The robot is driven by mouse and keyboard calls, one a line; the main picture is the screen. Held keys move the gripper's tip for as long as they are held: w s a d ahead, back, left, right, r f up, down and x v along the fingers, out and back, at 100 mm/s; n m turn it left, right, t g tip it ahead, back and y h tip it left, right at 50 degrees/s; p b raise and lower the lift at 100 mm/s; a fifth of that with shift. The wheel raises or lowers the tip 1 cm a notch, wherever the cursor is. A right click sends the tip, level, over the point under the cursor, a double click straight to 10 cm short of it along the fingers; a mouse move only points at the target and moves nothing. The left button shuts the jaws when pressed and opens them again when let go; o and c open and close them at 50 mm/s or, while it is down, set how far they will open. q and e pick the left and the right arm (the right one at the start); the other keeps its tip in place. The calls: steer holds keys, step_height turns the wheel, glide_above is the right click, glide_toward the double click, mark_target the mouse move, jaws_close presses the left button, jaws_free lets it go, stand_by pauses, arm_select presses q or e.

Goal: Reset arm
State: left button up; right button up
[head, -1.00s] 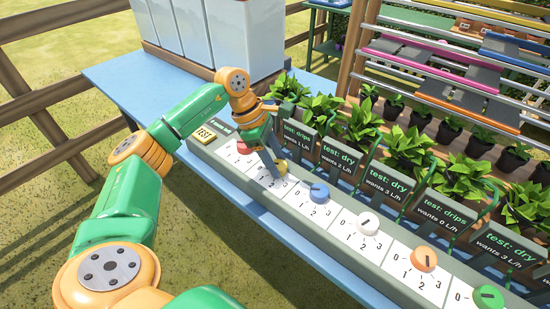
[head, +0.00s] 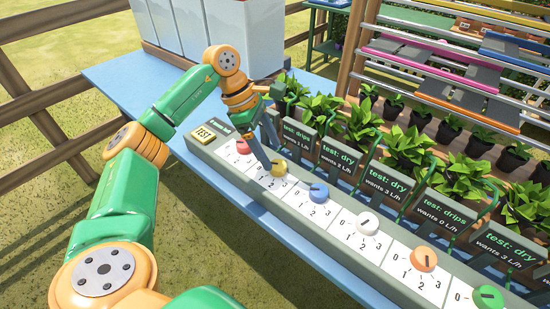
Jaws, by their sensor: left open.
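My left arm reaches in from the left in the head view. Its gripper (head: 267,152) is open and empty, with the fingertips just behind and above the yellow knob (head: 279,168). I cannot tell if a finger touches the knob. A red knob (head: 243,147) is to its left, partly beside the gripper. A blue knob (head: 318,192), a white knob (head: 368,223), an orange knob (head: 424,259) and a green knob (head: 488,297) follow along the grey panel (head: 327,243). My right gripper is not in view.
A TEST button (head: 205,134) is at the panel's left end. Dark signs (head: 388,184) and potted plants (head: 408,146) stand behind the knobs. White tanks (head: 247,40) stand at the back of the blue table (head: 120,77). A rack (head: 440,75) rises at right.

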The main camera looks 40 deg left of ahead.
arm_select(q)
steer(key=v, duration=0.3)
